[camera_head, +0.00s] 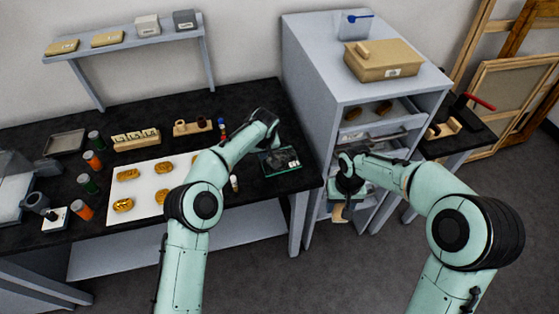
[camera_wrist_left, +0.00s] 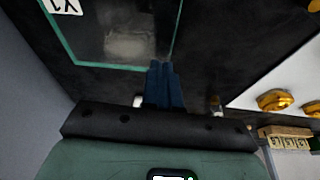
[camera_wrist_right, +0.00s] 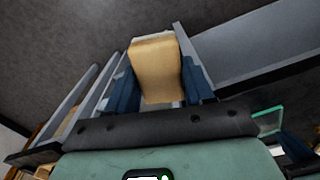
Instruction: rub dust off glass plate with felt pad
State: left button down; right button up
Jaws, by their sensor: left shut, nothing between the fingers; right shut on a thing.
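The glass plate (camera_head: 291,165) has green edges and lies on the black table near its right end. In the left wrist view the plate (camera_wrist_left: 88,50) shows a pale dusty patch and a white label at its corner. My left gripper (camera_head: 277,149) is shut and empty, just over the plate; its blue fingertips (camera_wrist_left: 165,70) show beside the plate's edge. My right gripper (camera_wrist_right: 158,75) is shut on a tan block, seemingly the felt pad (camera_wrist_right: 155,62), and holds it in front of the grey cabinet. The pad (camera_head: 338,213) hangs below the gripper in the head view.
The grey cabinet (camera_head: 310,75) has open shelves and a tan box (camera_head: 383,60) on top. A white sheet (camera_head: 150,178) with several gilt pieces lies left of the plate. A small bottle (camera_head: 234,183) stands close to the plate.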

pick_arm(q)
jog(key=shift+f, duration=0.45)
pick_arm(e)
jog(key=shift+f, duration=0.1)
